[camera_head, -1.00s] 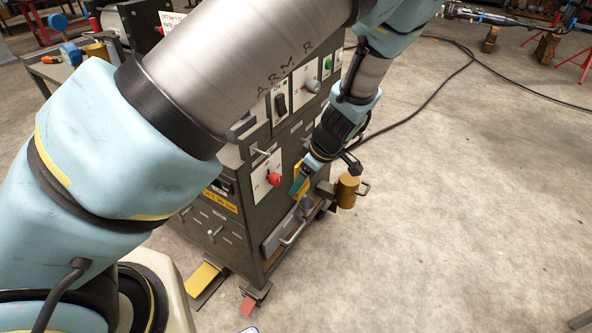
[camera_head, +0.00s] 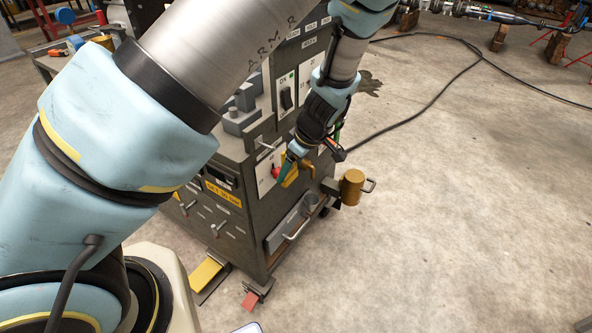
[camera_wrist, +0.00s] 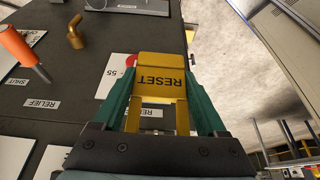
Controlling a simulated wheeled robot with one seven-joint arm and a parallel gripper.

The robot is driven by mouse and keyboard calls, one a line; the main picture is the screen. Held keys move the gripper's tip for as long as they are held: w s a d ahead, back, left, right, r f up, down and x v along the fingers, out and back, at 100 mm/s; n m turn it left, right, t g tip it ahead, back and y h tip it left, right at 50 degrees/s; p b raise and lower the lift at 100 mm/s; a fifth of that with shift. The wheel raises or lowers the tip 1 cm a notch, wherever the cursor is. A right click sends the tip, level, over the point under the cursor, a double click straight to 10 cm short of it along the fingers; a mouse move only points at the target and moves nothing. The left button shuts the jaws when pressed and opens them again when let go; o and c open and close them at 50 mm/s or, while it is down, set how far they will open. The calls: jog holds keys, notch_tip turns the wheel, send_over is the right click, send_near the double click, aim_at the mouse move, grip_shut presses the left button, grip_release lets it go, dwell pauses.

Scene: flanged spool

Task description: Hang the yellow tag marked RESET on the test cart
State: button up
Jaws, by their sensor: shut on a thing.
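The yellow tag marked RESET (camera_wrist: 162,80) is between the green fingers of my gripper (camera_wrist: 160,100) in the wrist view, its lettering upside down. My gripper (camera_head: 288,172) is shut on the tag, and the tag's yellow (camera_head: 291,176) also shows in the head view. The test cart (camera_head: 255,235) is a dark grey cabinet; my gripper is close in front of its panel, near a red knob (camera_head: 276,171). In the wrist view the tag partly covers a white plate (camera_wrist: 117,72) with a red part. I cannot tell whether the tag touches the cart.
A brass-coloured cylinder (camera_head: 352,187) with a handle sticks out at the cart's right side. An orange handle (camera_wrist: 22,52) and a brass hook-like fitting (camera_wrist: 76,34) stand out from the panel.

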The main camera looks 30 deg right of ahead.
jog(key=shift+w+a+f+b, duration=0.25)
jog(key=shift+w+a, duration=0.35)
jog(key=shift+w, duration=0.45)
jog(key=shift+w+a+f+b, duration=0.1)
jog(key=shift+w+a+b, duration=0.15)
jog(key=shift+w+a, duration=0.55)
jog(key=shift+w+a+f+b, duration=0.25)
jog(key=shift+w+a, duration=0.1)
jog(key=shift+w, duration=0.95)
jog(key=o, duration=1.3)
jog(key=shift+c, duration=0.2)
jog(key=shift+r, duration=0.1)
jog(key=b+v, duration=0.2)
jog(key=v, duration=0.8)
jog(key=shift+s+r, duration=0.2)
jog(key=shift+r, duration=0.15)
